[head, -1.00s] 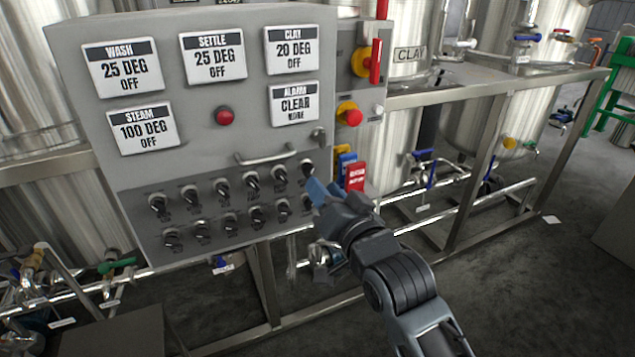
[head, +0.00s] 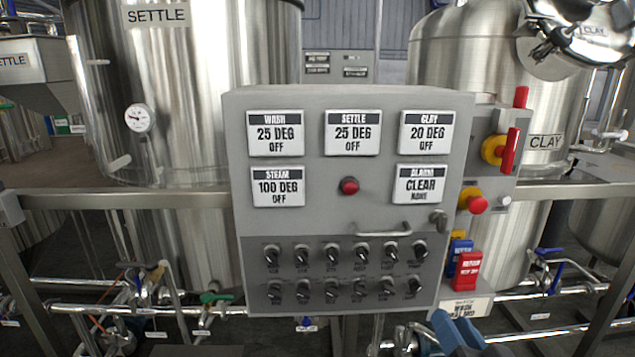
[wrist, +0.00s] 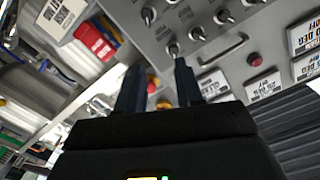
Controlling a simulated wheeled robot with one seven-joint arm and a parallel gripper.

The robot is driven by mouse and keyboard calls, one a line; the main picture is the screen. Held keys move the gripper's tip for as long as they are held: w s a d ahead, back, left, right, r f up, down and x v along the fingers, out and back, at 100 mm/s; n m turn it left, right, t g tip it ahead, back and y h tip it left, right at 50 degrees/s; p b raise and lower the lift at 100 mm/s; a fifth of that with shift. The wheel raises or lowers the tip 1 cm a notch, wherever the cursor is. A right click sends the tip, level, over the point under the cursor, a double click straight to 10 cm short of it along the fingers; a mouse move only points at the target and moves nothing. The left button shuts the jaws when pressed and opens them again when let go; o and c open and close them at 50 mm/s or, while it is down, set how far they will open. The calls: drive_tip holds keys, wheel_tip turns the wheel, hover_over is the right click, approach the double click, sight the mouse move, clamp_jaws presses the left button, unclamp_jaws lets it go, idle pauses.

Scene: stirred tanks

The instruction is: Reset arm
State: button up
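The grey control panel (head: 350,220) stands in the middle of the head view, with several displays and two rows of black knobs. My gripper (head: 458,330) shows only in part at the bottom edge of the head view, below and right of the panel; the rest of the arm is mostly out of frame. In the wrist view my gripper (wrist: 158,80) has its two dark fingers apart with nothing held between them. Panel knobs (wrist: 174,48) and a handle (wrist: 223,52) lie beyond the fingertips, seen tilted.
A red emergency button (head: 477,204) and a red-handled yellow switch (head: 495,151) are right of the panel. Blue and red tags (head: 467,270) hang below them. Steel tanks (head: 190,90) stand behind. A horizontal frame rail (head: 130,198) and low pipes cross the scene.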

drive_tip(key=s+f+n+g, duration=0.1)
drive_tip(key=s+f+n, duration=0.15)
drive_tip(key=s, duration=0.75)
drive_tip(key=s+f+n, duration=0.1)
drive_tip(key=s+f, duration=0.3)
drive_tip(key=s, duration=0.7)
drive_tip(key=s+r+n+g, duration=0.1)
drive_tip(key=s+r, duration=0.1)
drive_tip(key=s, duration=0.6)
drive_tip(key=s+r, duration=0.2)
drive_tip(key=s, duration=0.6)
drive_tip(key=shift+s+a+n+g, duration=0.25)
drive_tip(key=shift+s+n+g, duration=0.1)
drive_tip(key=shift+g, duration=0.05)
drive_tip(key=shift+d, duration=0.1)
